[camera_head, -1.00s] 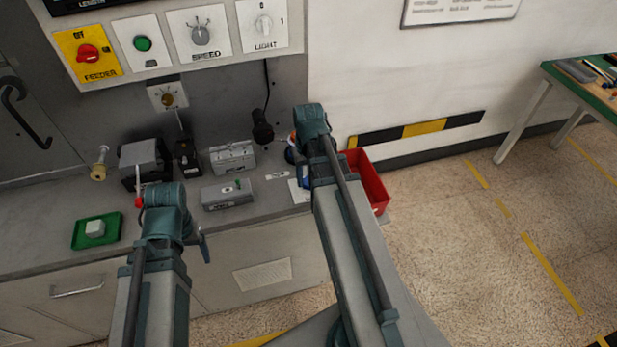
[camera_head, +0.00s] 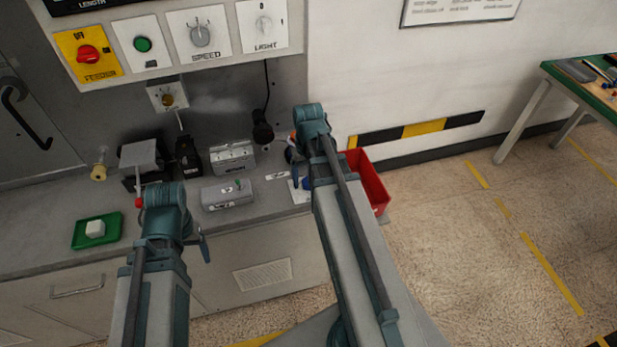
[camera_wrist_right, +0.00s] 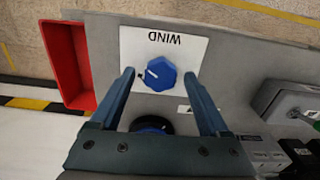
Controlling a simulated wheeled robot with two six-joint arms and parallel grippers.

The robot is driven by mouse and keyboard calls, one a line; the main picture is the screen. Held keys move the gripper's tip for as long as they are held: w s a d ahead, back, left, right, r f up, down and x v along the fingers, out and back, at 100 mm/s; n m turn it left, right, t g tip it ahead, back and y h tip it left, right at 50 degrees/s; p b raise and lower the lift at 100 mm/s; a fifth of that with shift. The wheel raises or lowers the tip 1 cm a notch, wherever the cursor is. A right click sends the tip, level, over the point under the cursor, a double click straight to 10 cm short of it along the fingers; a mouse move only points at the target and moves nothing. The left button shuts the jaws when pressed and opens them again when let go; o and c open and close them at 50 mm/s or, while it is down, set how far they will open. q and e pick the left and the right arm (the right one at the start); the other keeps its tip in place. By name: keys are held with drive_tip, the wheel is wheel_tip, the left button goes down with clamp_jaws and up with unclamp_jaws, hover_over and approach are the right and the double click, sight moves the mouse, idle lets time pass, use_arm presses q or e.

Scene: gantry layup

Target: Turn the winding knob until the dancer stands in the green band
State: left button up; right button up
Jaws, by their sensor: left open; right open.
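The blue winding knob (camera_wrist_right: 160,74) sits on a white plate marked WIND (camera_wrist_right: 185,45). Its white pointer mark faces left in the right wrist view. My right gripper (camera_wrist_right: 159,77) is open, with one finger on each side of the knob; I cannot tell whether they touch it. In the head view my right arm partly covers the knob (camera_head: 306,183). My left gripper (camera_head: 203,246) is mostly hidden behind its wrist, in front of the bench. I cannot make out the dancer or its green band clearly.
A red bin (camera_head: 368,182) stands at the bench's right end. Grey boxes (camera_head: 228,194), a black device with a grey plate (camera_head: 140,155) and a green tray (camera_head: 82,240) with a pale block are on the bench. A control panel (camera_head: 178,65) is above.

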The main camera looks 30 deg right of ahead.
wheel_tip(320, 180, up, 14)
drive_tip(key=p, duration=1.3)
drive_tip(key=shift+f+p, duration=0.15)
drive_tip(key=shift+p, duration=0.15)
drive_tip(key=s+a+f+n+b, duration=0.2)
drive_tip(key=s+a+n, duration=0.1)
drive_tip(key=a, duration=0.9)
drive_tip(key=s+a+f+n+h+b, duration=0.1)
drive_tip(key=s+a+f+n+b, duration=0.1)
drive_tip(key=a, duration=1.1)
drive_tip(key=shift+s+n, duration=0.5)
drive_tip(key=shift+s, duration=0.7)
drive_tip(key=shift+f, duration=0.1)
